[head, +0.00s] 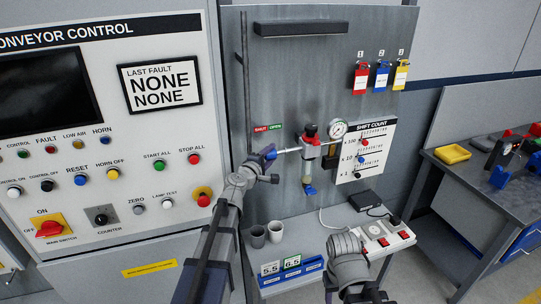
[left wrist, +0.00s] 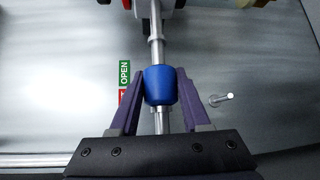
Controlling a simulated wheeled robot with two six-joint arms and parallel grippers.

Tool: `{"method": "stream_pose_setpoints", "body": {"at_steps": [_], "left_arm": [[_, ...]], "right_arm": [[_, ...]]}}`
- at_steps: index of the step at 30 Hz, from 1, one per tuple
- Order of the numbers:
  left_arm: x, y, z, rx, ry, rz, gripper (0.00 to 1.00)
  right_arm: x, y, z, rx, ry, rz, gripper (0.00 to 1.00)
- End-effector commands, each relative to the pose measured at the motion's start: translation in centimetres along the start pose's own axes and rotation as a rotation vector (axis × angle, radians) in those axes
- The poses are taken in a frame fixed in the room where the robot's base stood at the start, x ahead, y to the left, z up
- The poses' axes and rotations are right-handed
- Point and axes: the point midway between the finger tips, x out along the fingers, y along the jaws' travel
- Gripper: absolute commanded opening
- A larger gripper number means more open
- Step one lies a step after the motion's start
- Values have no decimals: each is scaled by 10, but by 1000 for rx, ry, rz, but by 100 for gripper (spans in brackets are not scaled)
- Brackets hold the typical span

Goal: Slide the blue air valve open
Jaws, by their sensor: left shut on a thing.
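The blue air valve sleeve (head: 270,151) sits on a thin silver horizontal pipe on the grey panel, left of the gauge assembly. It lies below the red SHUT and green OPEN label (head: 267,128). My left gripper (head: 272,164) is at the sleeve. In the left wrist view the two purple fingers are shut on the blue sleeve (left wrist: 160,84), one on each side. There the sleeve lies beside the lower part of the green OPEN sign (left wrist: 125,72) and the red part. Part of my right arm shows at the bottom, but its gripper is not in view.
The CONVEYOR CONTROL panel (head: 120,225) is left. A workbench (head: 455,175) stands right.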

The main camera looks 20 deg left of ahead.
Motion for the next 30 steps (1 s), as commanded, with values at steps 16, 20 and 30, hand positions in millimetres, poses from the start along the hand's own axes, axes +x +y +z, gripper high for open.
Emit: {"method": "stream_pose_setpoints", "body": {"at_steps": [16, 20, 30], "left_arm": [[25, -1, 26, 0, -3, -1, 0], [25, -1, 26, 0, -3, -1, 0], [24, 0, 25, 0, -2, -1, 76]], "right_arm": [[0, 0, 0, 0, 0, 0, 50], [0, 0, 0, 0, 0, 0, 50], [0, 0, 0, 0, 0, 0, 50]]}}
